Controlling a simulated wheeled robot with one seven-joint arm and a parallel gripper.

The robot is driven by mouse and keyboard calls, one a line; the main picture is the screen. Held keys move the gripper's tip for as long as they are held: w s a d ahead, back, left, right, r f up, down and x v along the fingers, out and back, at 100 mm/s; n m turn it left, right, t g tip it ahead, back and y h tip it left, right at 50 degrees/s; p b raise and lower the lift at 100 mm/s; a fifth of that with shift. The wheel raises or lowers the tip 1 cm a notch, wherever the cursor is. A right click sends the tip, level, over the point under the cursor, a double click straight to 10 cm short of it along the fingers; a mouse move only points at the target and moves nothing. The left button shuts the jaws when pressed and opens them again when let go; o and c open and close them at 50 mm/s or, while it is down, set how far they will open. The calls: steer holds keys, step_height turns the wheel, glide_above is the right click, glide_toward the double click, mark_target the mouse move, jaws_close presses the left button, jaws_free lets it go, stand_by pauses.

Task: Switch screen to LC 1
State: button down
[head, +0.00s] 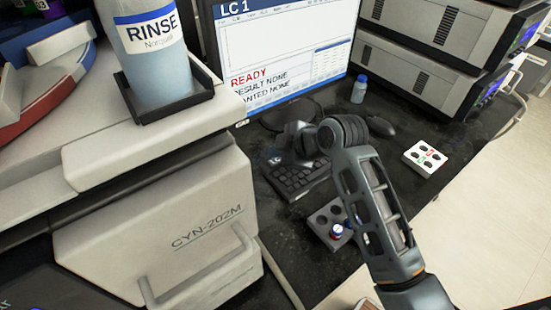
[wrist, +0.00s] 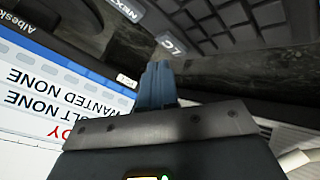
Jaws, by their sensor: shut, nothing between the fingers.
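The screen (head: 285,45) stands at the back centre in the head view. Its header reads LC 1, with READY, RESULT NONE and WANTED NONE below; it also shows upside down in the wrist view (wrist: 40,95). The dark keyboard (head: 292,180) lies in front of it, partly covered by my arm. In the wrist view, an LC key (wrist: 172,45) and a NEXT key (wrist: 128,8) show near my fingertips. My gripper (wrist: 158,68) is shut and empty, close to the LC key; whether it touches cannot be told.
A RINSE bottle (head: 155,60) stands on the CYN-202M unit at left. Stacked instruments (head: 430,50) stand at back right. A small bottle (head: 359,90), a mouse (head: 379,127), a white vial tray (head: 425,158) and a dark vial rack (head: 322,220) surround my arm.

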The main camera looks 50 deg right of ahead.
mark_target(278, 163)
step_height(278, 163, up, 5)
steer(key=p, duration=0.4)
steer(key=shift+r+p, duration=0.1)
steer(key=shift+p, duration=0.3)
stand_by(1.8)
